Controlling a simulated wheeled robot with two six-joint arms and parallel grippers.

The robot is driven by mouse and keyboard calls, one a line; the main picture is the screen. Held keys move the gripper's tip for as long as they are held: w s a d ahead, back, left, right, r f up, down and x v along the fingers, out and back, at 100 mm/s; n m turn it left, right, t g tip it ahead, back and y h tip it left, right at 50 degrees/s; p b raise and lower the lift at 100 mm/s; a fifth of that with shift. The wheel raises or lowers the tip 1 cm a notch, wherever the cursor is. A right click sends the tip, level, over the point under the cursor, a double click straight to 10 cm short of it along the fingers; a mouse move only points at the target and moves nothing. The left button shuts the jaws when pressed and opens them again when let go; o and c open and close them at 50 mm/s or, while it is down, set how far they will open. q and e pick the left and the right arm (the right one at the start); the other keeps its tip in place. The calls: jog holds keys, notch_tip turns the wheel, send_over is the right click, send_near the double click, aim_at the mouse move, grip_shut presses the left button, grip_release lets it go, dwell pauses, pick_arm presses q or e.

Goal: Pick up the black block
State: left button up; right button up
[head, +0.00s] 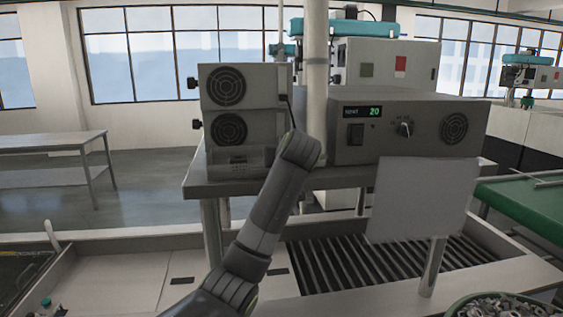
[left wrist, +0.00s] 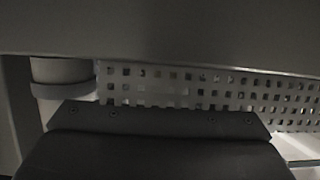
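I cannot make out a black block in either view. In the head view an arm of mine rises from the bottom and bends at a joint just in front of the bench; no gripper shows there. In the left wrist view the dark body of my left gripper (left wrist: 160,130) fills the lower middle. Its fingers are not visible, so I cannot tell whether it is open or shut or holds anything. My right gripper is in neither view.
A bench (head: 345,178) carries stacked fan units (head: 227,128) and a control box (head: 405,132). Below are a slatted grate (head: 335,268) and a blank grey panel (head: 422,199). A bowl of metal parts (head: 505,307) stands front right. A perforated metal wall (left wrist: 215,90) lies close ahead of the left wrist.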

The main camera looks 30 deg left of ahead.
pick_arm(q)
jog(key=c, duration=1)
jog(key=shift+r, duration=0.15)
jog(key=shift+c, duration=0.2)
